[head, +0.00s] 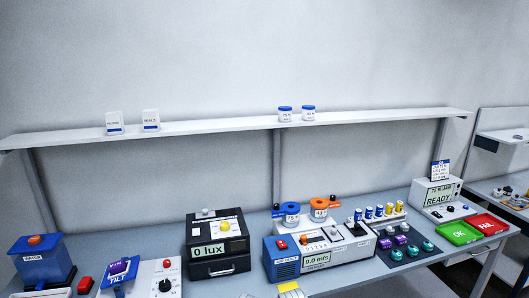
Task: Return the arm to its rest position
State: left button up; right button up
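Neither of my grippers shows in the head view, and no part of either arm is clearly visible. The workbench (350,277) runs across the lower part of the picture with devices along it. What my grippers hold, if anything, cannot be seen.
A shelf (220,126) above the bench bears two white cards and two blue-lidded jars.

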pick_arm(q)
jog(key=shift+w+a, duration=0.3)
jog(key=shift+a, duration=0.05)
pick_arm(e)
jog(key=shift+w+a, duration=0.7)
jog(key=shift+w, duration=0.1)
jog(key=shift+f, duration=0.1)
